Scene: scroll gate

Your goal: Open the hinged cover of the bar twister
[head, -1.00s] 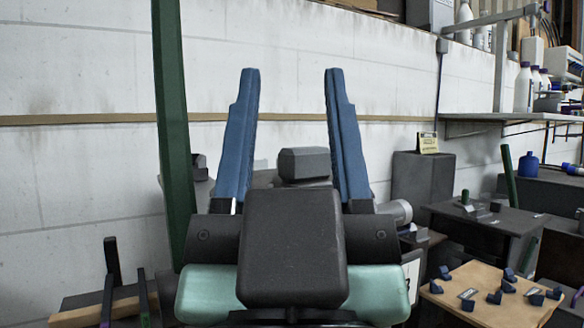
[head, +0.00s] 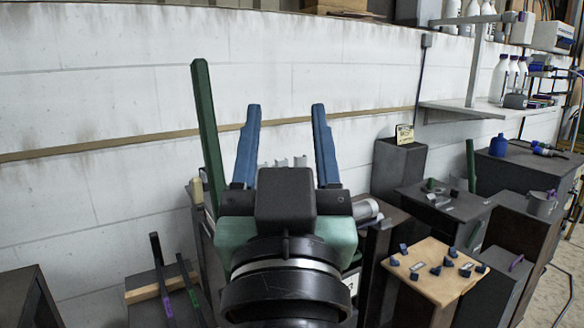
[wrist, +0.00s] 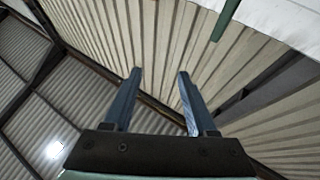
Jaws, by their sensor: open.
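My gripper (head: 286,108) is open and empty, its two blue fingers pointing up in the head view. The fingers also show in the wrist view (wrist: 159,72), apart, with only roof behind them. A tall dark green bar (head: 207,130) stands just left of the fingers; a green bar end (wrist: 228,15) shows at the top of the wrist view. Behind my gripper is a grey machine, perhaps the bar twister, with a light grey ridged part (head: 285,162) between the fingers and a silver cylinder (head: 366,209) at right. My gripper hides most of it. I cannot make out the hinged cover.
At right, a wooden-topped stand (head: 425,290) carries several small blue pieces. Dark cabinets (head: 398,168) and a wall shelf (head: 470,112) with bottles lie beyond. At lower left, a stand holds a wooden strip (head: 140,292) and upright bars. A pale wall closes the back.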

